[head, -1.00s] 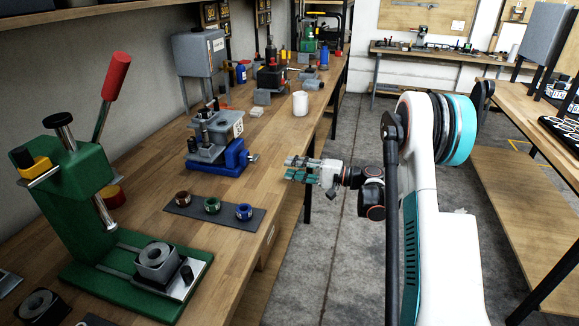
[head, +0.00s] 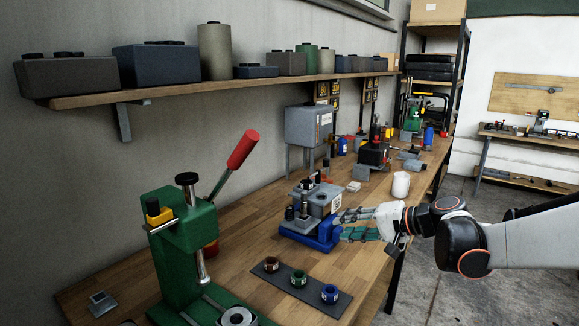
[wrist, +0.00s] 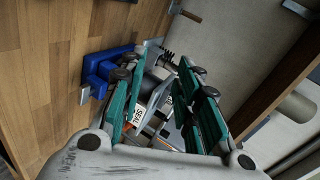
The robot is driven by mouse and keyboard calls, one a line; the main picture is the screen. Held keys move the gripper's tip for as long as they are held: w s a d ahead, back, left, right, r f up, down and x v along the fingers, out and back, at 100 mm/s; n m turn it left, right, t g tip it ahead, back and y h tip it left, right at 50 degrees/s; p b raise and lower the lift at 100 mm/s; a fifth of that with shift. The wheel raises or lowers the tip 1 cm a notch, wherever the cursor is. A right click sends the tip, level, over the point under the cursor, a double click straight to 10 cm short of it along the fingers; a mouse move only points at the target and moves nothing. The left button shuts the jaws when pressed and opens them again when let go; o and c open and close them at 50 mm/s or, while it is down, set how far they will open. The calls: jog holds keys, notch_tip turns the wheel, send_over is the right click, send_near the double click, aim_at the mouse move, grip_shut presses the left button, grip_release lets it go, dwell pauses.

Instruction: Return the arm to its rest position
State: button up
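My arm (head: 545,235) comes in from the right edge of the head view. My gripper (head: 341,226) is over the bench edge, with its fingers towards the grey fixture on a blue base (head: 318,205). Whether it touches the fixture cannot be told there. In the wrist view my gripper (wrist: 163,85) has its green-sided fingers spread apart, with nothing held between them. The fixture's blue part (wrist: 103,68) and label show beyond the fingers.
A green press (head: 180,245) with a red-handled lever stands at the front left. A dark strip (head: 285,286) holds three coloured rings. A white cup (head: 401,185) stands farther back. A wall shelf (head: 230,85) carries boxes. Floor (head: 425,285) shows right of the bench.

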jog(key=s+a+r+n+g+h, duration=0.1)
jog(key=s+a+r+h, duration=0.15)
jog(key=s, duration=0.55)
jog(key=s+a+r+n+h, duration=0.1)
jog(key=s+a+n+h, duration=0.15)
jog(key=s, duration=0.45)
jog(key=s+d+f+n+h, duration=0.1)
jog(key=s+d+f, duration=0.3)
jog(key=s, duration=0.4)
jog(key=s+d+f+n+h+b, duration=0.1)
jog(key=s+d+f+h, duration=0.3)
jog(key=s, duration=0.5)
jog(key=shift+d+f+h, duration=0.3)
jog(key=shift+d+f, duration=0.15)
jog(key=shift+d, duration=0.4)
